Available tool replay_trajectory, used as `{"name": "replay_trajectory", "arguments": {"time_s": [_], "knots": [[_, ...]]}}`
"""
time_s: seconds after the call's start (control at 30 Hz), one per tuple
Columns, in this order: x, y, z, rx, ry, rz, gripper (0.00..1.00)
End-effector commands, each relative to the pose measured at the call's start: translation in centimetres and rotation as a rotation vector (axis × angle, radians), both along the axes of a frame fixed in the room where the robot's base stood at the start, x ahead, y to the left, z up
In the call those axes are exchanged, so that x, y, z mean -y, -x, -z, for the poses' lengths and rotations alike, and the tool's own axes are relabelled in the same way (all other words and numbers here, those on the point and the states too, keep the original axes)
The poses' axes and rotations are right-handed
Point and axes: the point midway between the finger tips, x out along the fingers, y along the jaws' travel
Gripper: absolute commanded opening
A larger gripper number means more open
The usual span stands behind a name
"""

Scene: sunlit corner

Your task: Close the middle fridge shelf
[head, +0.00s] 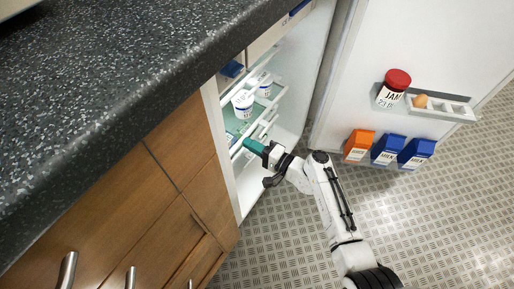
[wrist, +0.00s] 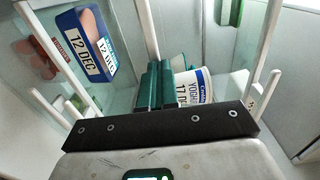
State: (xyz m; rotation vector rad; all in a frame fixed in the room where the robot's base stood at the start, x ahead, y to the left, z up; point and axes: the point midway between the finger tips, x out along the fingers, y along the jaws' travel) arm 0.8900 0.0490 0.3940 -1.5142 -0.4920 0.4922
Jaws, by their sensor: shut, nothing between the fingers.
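The open fridge (head: 312,85) stands beyond the counter with shelves inside. A pulled-out glass shelf with white rails (head: 268,114) holds white yoghurt tubs (head: 243,104); I take it for the middle shelf, but cannot be sure which level it is. My gripper (head: 253,146) is at the fridge opening, at the shelf fronts, with its green fingers pointing inward. In the wrist view the fingers (wrist: 154,87) are together and empty, beside a yoghurt tub (wrist: 195,88) between white shelf rails. Whether they touch the shelf is not clear.
The fridge door (head: 420,60) is wide open at right, with a jam jar (head: 390,92), an egg and several cartons (head: 388,150). A dark counter (head: 110,90) over wooden cabinets (head: 150,210) is at left. A blue package (wrist: 84,42) lies at upper left.

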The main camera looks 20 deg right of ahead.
Motion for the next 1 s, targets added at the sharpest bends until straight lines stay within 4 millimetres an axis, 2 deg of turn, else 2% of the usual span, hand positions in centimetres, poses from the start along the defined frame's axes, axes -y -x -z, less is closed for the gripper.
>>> {"name": "replay_trajectory", "arguments": {"time_s": [0.27, 0.63, 1.0], "knots": [[0.0, -0.1, 0.0, 0.000, 0.000, 0.000, 0.00], [-2.7, -3.6, 0.3, 0.002, 0.000, -0.002, 0.00], [-3.1, -4.3, -0.2, 0.004, 0.002, 0.000, 0.00]]}}
